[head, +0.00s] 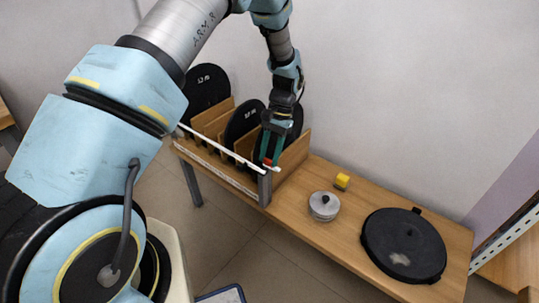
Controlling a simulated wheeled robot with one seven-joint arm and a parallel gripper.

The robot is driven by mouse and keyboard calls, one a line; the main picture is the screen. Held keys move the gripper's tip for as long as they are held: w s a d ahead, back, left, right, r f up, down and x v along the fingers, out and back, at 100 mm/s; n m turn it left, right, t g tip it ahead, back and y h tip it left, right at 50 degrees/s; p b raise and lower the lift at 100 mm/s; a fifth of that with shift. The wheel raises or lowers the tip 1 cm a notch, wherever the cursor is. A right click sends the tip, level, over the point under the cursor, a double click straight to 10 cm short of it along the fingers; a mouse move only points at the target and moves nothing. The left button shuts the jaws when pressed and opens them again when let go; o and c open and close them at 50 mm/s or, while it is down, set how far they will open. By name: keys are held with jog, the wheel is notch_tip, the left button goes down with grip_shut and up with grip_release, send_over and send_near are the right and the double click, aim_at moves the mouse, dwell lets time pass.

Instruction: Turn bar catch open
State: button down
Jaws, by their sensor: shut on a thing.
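The white bar (215,144) runs along the front of a wooden rack (292,156) that holds several round black mesh pads (243,118) upright. A small red catch (267,161) sits at the bar's right end, above a grey post (264,187). My gripper (268,160) points down at this end of the bar, with its green fingers around the red catch. It is shut on the catch. The fingers hide part of the catch, so its exact turn is hard to tell.
Bare bench lies between the rack and the pot. A wall stands close behind.

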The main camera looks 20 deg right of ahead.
jog(key=shift+c, duration=2.2)
grip_release()
jog(key=b+v, duration=0.1)
jog(key=v, duration=0.9)
jog(key=shift+d+r, duration=0.2)
jog(key=shift+r, duration=0.15)
jog(key=shift+w, duration=0.15)
jog(key=a+r+n+t+h+p, duration=0.1)
jog(key=a+r+n+p, duration=0.1)
jog(key=a+r, duration=0.45)
jog(key=a+r+n+h+p, duration=0.1)
jog(key=a+r+n+p, duration=0.15)
jog(key=a, duration=0.75)
jog(key=a+r+n+t+h+p, duration=0.1)
jog(key=a+r+n, duration=0.1)
jog(key=a+r, duration=0.5)
jog(key=s+a+n+t+p, duration=0.1)
jog(key=s+a+n, duration=0.1)
jog(key=a, duration=0.3)
jog(key=s+a+n+t+p, duration=0.1)
jog(key=s+a, duration=0.3)
jog(key=a, duration=0.2)
jog(key=shift+s+r+n+h, duration=0.3)
jog(key=shift+r+n+h, duration=0.05)
jog(key=shift+h, duration=0.05)
